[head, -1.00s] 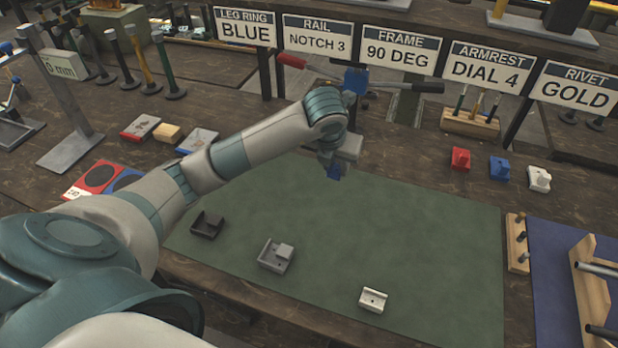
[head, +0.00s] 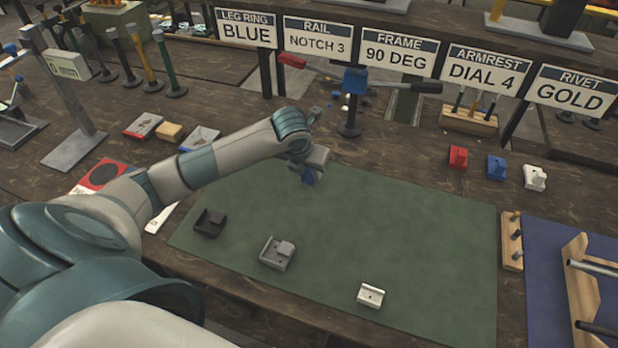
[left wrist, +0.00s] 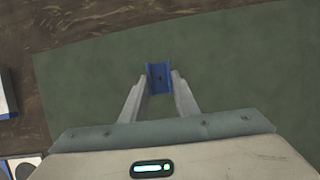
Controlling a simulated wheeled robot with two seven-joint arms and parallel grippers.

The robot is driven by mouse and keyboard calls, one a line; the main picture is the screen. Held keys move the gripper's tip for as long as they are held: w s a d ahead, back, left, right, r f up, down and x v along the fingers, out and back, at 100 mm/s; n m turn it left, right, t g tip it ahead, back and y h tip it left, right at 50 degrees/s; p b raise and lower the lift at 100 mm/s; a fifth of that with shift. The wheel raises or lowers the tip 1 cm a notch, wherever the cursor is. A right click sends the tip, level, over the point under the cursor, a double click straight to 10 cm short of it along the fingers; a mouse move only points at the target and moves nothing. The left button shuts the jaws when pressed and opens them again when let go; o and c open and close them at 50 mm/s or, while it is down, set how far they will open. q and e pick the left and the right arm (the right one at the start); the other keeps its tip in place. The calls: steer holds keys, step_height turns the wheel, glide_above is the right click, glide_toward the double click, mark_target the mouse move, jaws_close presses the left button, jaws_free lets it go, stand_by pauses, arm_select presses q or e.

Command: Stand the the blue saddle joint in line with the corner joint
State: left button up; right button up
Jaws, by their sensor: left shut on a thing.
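My left gripper (head: 308,170) is shut on the blue saddle joint (head: 308,178) and holds it over the far edge of the green mat. In the left wrist view the blue joint (left wrist: 159,77) is a small channel shape between the fingertips (left wrist: 159,84). Three joints stand on the mat nearer to me: a dark one (head: 210,222) at left, a grey one (head: 277,253) with a raised block in one corner, which looks like the corner joint, and a white one (head: 370,295) at right. My right gripper is not in view.
The green mat (head: 420,230) is clear in its middle and right. Red (head: 458,157), blue (head: 496,166) and white (head: 535,177) pieces stand beyond its far right edge. A lever press (head: 352,100) stands behind the gripper. A wooden peg rack (head: 512,240) lies at right.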

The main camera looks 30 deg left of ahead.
mark_target(309, 179)
arm_select(q)
step_height(309, 179, down, 3)
steer(key=shift+r+p, duration=0.1)
steer(key=shift+p, duration=0.4)
steer(key=shift+f, duration=0.2)
steer(key=shift+f, duration=0.15)
steer(key=o, duration=1)
steer(key=shift+r, duration=0.3)
